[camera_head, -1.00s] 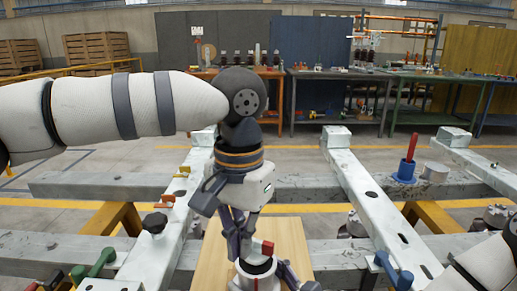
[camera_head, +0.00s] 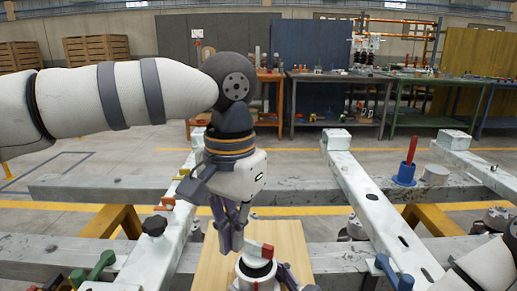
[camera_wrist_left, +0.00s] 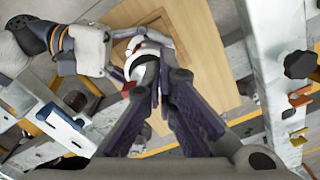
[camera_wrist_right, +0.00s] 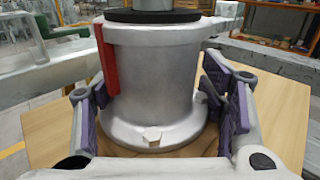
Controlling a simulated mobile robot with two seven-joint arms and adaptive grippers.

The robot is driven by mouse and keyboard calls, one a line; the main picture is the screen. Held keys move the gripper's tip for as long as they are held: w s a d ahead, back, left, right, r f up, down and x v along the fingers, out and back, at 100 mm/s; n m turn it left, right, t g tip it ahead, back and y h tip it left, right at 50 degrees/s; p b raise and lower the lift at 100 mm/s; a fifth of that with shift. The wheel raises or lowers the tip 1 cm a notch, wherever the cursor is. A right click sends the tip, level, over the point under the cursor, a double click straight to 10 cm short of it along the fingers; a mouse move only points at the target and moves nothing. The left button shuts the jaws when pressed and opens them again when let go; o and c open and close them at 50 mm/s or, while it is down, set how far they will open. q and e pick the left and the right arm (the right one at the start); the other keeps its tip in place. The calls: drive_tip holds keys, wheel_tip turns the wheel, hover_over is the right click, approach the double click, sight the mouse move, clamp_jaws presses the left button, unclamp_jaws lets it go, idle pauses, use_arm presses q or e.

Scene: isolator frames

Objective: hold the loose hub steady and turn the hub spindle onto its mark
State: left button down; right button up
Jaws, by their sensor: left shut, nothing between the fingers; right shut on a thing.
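The loose hub (camera_head: 257,271) is a white flanged cylinder with a dark ring on top, upright on a wooden board. The spindle's grey top and red-tipped part (camera_head: 267,250) show above the ring. In the right wrist view the hub (camera_wrist_right: 155,75) fills the middle, with a red vertical strip (camera_wrist_right: 107,60) on its side. My right gripper (camera_wrist_right: 155,105) is shut on the hub, a finger on each side. My left gripper (camera_head: 232,238) is shut and empty, above and left of the hub, apart from it. In the left wrist view its fingers (camera_wrist_left: 163,82) partly hide the hub.
The wooden board (camera_head: 215,265) lies between pale steel beams (camera_head: 375,210). A blue holder with a red handle (camera_head: 405,172) stands on the right. Benches stand far behind.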

use_arm(q)
wheel_tip(320, 180, up, 4)
idle(0.4)
use_arm(e)
drive_tip(key=o, duration=2)
drive_tip(key=shift+o, duration=0.2)
